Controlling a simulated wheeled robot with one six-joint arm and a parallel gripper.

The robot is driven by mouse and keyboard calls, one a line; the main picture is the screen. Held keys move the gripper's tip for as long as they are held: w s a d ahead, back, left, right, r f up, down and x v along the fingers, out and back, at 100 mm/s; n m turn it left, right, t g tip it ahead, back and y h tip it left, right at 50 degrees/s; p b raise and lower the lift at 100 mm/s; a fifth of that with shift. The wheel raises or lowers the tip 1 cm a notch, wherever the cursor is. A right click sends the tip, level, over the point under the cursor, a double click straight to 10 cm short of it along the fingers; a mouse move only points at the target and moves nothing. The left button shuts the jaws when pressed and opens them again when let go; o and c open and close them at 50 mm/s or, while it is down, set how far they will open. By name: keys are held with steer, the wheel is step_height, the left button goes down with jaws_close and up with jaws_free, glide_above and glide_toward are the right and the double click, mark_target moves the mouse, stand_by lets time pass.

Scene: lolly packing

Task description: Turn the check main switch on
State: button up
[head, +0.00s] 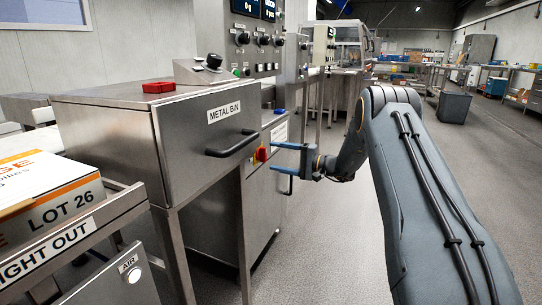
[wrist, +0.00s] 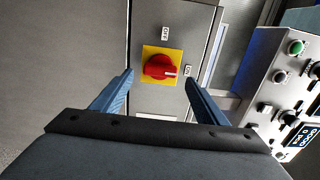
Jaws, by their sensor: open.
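The main switch is a red rotary knob (wrist: 158,67) on a yellow square plate (wrist: 176,52), set in a grey metal cabinet front. The switch also shows in the head view (head: 262,154). A white mark on the knob points right in the wrist view, toward a small label (wrist: 188,70) that seems to read ON. Another label (wrist: 165,33), seemingly OFF, is above the plate. My gripper (head: 273,157) is open and empty, its blue fingers pointing at the switch. In the wrist view the fingers (wrist: 159,78) stand either side of the knob, apart from it.
The METAL BIN drawer (head: 200,125) with its dark handle (head: 232,146) juts out left of the switch. A control panel (head: 255,40) with knobs and displays is above. A LOT 26 box (head: 60,210) sits at the left. The floor (head: 330,240) right of the cabinet is clear.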

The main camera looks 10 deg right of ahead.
steer(key=shift+p+v, duration=0.3)
steer(key=shift+v, duration=1.75)
